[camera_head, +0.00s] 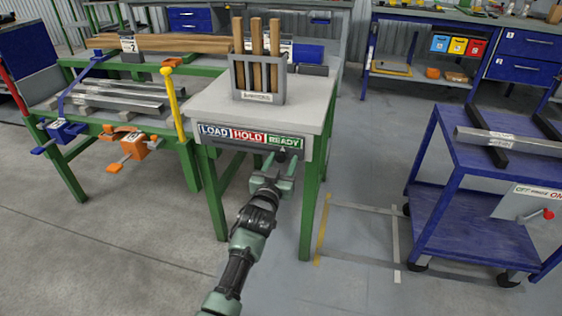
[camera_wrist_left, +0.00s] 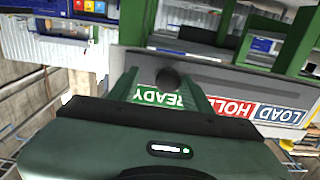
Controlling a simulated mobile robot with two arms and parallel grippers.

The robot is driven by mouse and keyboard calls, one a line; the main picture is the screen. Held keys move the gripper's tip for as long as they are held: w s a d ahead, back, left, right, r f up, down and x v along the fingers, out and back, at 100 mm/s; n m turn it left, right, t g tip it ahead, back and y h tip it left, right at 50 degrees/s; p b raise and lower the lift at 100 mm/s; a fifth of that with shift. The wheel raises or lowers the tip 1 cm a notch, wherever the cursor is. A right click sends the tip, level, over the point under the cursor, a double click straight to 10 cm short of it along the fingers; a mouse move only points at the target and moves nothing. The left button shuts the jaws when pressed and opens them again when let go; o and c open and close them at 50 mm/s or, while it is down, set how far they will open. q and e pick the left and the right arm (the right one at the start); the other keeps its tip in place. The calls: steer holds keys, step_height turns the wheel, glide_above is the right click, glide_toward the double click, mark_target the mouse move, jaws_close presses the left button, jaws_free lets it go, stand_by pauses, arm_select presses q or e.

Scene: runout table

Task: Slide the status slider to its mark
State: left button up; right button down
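The status panel (camera_head: 252,137) runs along the front edge of the grey-topped table and reads LOAD, HOLD and READY from left to right. The black slider knob (camera_head: 281,156) sits below the green READY label. In the left wrist view the panel is upside down and the dark knob (camera_wrist_left: 168,78) shows in front of READY. My left gripper (camera_head: 284,172) is at the panel's right part, with its fingers (camera_wrist_left: 163,84) apart on either side of the knob. I cannot tell whether they touch it. My right gripper is in neither view.
A rack with wooden bars (camera_head: 257,80) stands on the table top (camera_head: 305,105). A yellow lever (camera_head: 173,100) and orange clamp (camera_head: 132,148) are at left. A blue cart (camera_head: 470,205) with an OFF/ON panel (camera_head: 525,208) stands at right. Floor between is open.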

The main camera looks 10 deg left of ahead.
arm_select(q)
steer(key=shift+a, duration=0.1)
steer(key=shift+s, duration=0.3)
steer(key=s+p, duration=0.1)
steer(key=s, duration=0.6)
steer(key=shift+s, duration=0.15)
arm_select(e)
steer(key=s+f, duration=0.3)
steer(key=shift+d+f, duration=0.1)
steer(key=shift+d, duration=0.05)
arm_select(q)
steer(key=shift+a, duration=0.1)
